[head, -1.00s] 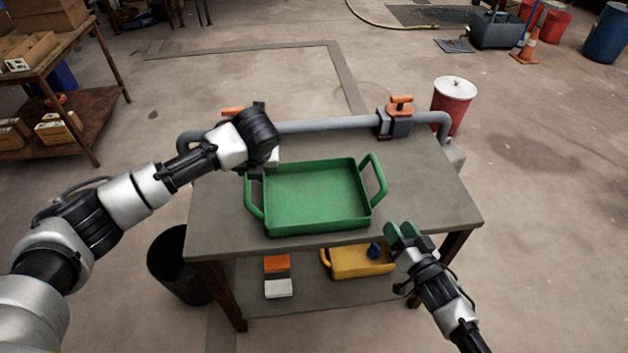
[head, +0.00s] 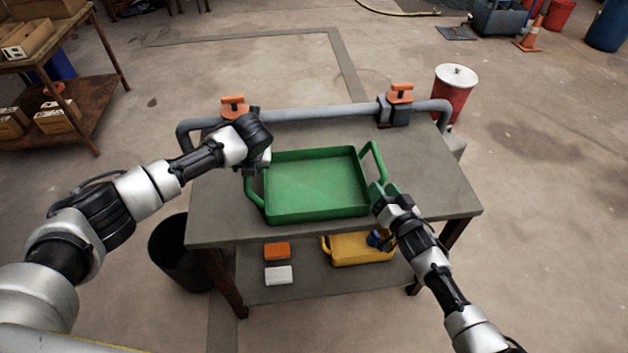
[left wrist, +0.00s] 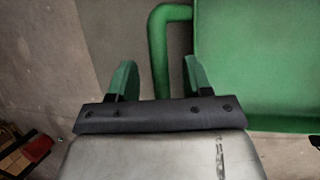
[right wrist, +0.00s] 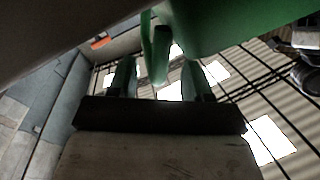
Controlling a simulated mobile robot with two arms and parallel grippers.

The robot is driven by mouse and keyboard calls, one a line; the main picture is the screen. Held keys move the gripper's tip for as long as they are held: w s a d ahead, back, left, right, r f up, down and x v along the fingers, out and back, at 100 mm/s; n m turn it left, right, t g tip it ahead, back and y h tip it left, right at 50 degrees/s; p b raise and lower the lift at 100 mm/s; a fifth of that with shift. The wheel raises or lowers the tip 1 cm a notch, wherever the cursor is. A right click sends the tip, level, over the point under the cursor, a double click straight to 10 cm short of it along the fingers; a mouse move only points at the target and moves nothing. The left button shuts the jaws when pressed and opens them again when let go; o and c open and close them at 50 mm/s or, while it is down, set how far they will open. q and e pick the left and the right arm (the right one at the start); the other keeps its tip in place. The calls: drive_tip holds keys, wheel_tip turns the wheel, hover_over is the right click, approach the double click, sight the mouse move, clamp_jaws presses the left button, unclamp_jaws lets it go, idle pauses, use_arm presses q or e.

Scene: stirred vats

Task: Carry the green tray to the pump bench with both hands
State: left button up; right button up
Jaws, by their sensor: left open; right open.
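The green tray (head: 318,214) lies flat and empty on a grey-topped table (head: 440,190), with a handle on its left and right sides. My left gripper (head: 252,170) is at the left handle. In the left wrist view the open fingers (left wrist: 160,80) stand either side of that handle (left wrist: 157,45), not closed on it. My right gripper (head: 382,192) is at the near end of the right handle (head: 375,160). In the right wrist view its open fingers (right wrist: 162,80) have the handle (right wrist: 155,50) between them. Whether the fingers touch the handles is unclear.
A grey pipe with orange-handled valves (head: 400,94) runs along the table's back edge. The lower shelf holds a yellow tray (head: 360,250) and small boxes. A black bin (head: 180,255) stands at the left, a red bin (head: 453,92) behind right. Open floor lies right.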

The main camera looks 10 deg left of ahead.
use_arm(q)
drive_tip(key=shift+x, duration=1.2)
use_arm(e)
drive_tip(key=shift+x, duration=1.25)
use_arm(q)
clamp_jaws()
use_arm(e)
clamp_jaws()
use_arm(q)
drive_tip(key=shift+r, duration=0.1)
